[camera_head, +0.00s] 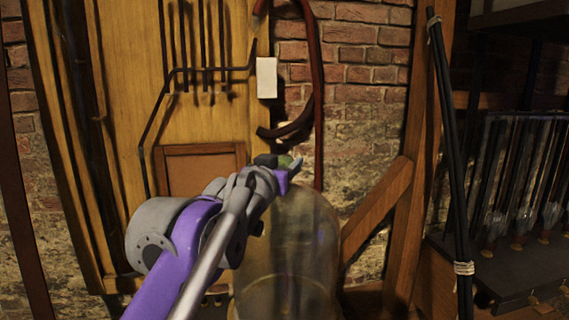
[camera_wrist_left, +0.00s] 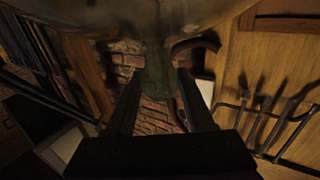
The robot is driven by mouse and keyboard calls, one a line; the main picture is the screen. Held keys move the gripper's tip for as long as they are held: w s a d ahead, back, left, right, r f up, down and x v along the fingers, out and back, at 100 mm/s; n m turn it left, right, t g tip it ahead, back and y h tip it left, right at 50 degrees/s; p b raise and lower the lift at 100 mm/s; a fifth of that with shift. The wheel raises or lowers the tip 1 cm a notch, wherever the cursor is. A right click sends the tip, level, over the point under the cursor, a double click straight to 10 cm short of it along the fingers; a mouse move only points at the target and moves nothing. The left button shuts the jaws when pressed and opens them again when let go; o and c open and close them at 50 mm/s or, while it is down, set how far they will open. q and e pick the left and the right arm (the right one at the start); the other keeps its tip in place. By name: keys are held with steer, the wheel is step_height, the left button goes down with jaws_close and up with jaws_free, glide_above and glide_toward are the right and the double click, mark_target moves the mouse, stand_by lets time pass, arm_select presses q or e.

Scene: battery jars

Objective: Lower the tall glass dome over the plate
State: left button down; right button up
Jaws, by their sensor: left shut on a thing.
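The tall glass dome (camera_head: 305,235) stands upright, clear and rounded at the top, in the lower middle of the head view. Its lower end runs to the bottom of the picture, so its rim is not clear. My left gripper (camera_head: 286,165) is at the dome's top, shut on its greenish knob (camera_head: 285,160). In the left wrist view, my left gripper's two dark fingers (camera_wrist_left: 158,88) reach toward the dome (camera_wrist_left: 140,14), whose glass fills the top edge. I cannot make out the plate. My right gripper is not in view.
A wooden panel (camera_head: 120,60) with dark pipes and a brick wall (camera_head: 365,60) stand behind. A slanted wooden brace (camera_head: 380,210) and tied black rods (camera_head: 455,160) are to the right of the dome. A rack of glass jars (camera_head: 520,180) stands at the far right.

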arm_select(q)
steer(key=shift+f, duration=0.45)
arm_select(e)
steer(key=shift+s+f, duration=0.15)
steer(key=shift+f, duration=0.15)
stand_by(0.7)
arm_select(q)
steer(key=shift+c, duration=1.3)
jaws_free()
steer(key=shift+s, duration=0.15)
steer(key=shift+o, duration=0.3)
steer(key=shift+w+f, duration=0.2)
steer(key=shift+f, duration=0.05)
steer(key=b+v, duration=0.2)
steer(key=v, duration=0.9)
steer(key=shift+r, duration=0.2)
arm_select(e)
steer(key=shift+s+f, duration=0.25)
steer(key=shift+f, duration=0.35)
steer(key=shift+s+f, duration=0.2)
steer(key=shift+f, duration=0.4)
